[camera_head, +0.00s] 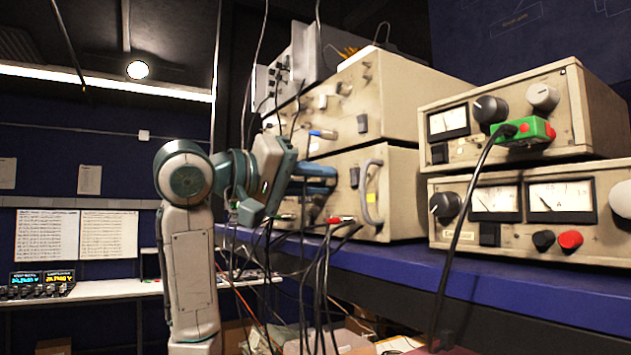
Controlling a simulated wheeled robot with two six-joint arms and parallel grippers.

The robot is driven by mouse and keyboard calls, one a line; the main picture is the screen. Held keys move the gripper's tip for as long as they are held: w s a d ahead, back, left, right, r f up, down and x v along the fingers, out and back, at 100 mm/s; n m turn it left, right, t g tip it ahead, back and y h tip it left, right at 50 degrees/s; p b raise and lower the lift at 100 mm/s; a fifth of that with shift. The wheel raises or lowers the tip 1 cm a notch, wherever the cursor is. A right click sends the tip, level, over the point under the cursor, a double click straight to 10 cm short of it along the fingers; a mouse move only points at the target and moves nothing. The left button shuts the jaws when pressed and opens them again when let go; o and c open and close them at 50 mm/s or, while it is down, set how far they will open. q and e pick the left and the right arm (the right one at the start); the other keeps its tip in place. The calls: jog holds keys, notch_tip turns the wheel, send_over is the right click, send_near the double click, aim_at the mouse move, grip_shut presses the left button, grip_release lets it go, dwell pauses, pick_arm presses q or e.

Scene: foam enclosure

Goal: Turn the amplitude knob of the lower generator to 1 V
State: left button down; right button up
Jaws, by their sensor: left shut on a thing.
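Two beige generators are stacked on the blue shelf in the middle of the view. The lower generator (402,193) has a grey handle at its right end and cables plugged in along its bottom edge. The upper generator (385,90) sits on top of it. My left gripper (327,179) reaches in from the left, with its blue fingers at the lower generator's front panel. The fingers are shut on a knob there, which they hide; it appears to be the amplitude knob. Its scale and setting cannot be read. My right gripper is not in view.
Two power supplies (520,112) with dials and knobs are stacked at the right. Black cables (318,270) hang from the lower generator over the blue shelf edge (540,292), close under my left gripper. A white bench (110,288) stands at the back left.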

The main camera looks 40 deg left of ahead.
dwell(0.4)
pick_arm(q)
jog(key=c, duration=1.3)
grip_release()
jog(key=shift+s+a, duration=0.1)
jog(key=shift+s+a+b, duration=0.1)
jog(key=shift+s+b, duration=0.25)
jog(key=b+v, duration=0.3)
jog(key=v, duration=0.7)
